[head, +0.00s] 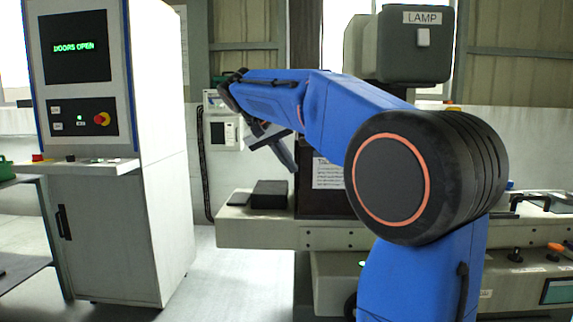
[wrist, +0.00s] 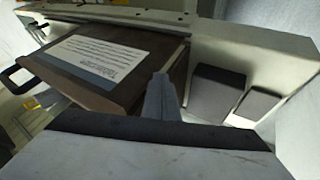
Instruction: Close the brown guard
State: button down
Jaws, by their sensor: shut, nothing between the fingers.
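The brown guard (wrist: 164,50) is a dark brown panel with a white printed sheet on its face, seen at a slant in the wrist view. A black handle (wrist: 15,78) stands at its left edge there. In the head view the guard (head: 318,206) shows below its sheet, partly hidden by my blue arm. My gripper (wrist: 163,92) is shut and empty. In the wrist view its fingers overlap the guard's right side; I cannot tell whether they touch it. In the head view my gripper (head: 292,162) hangs angled down, just left of the guard's sheet.
A dark block (head: 269,194) sits on the pale machine bed (head: 250,232), left of the guard. Two dark blocks show right of the fingers in the wrist view. A control cabinet (head: 152,120) reading "DOORS OPEN" stands at left. A grey lamp box (head: 405,55) is above.

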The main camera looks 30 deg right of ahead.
jog(key=shift+s+d, duration=0.1)
jog(key=s+d, duration=1)
jog(key=d, duration=0.5)
jog(key=s+d, duration=1)
jog(key=d, duration=0.5)
jog(key=shift+s, duration=0.15)
jog(key=shift+d, duration=0.1)
